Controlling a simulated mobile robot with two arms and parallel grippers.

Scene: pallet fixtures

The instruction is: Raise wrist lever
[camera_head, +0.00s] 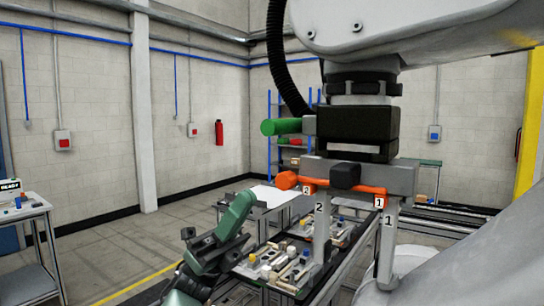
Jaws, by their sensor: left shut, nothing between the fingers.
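A white robot arm (405,25) hangs in from the upper right with a black wrist block (358,124). A green rounded handle (281,127) sticks out left of this block. Below, an orange bar with a rounded orange end (287,181) runs across the grey tool body. Two pale prongs (321,235) marked 2 and 1 hang under it, apart. I cannot tell which handle is the wrist lever. My left gripper (236,215), teal and dark grey, comes up from the bottom left. It is shut and empty, left of and below the handles, apart from them. My right gripper is out of view.
A dark pallet table (246,272) with several small parts stands under the prongs, behind my left gripper. A side table (24,211) stands at the far left. A blue shelf rack (270,105) stands behind. The floor between is clear.

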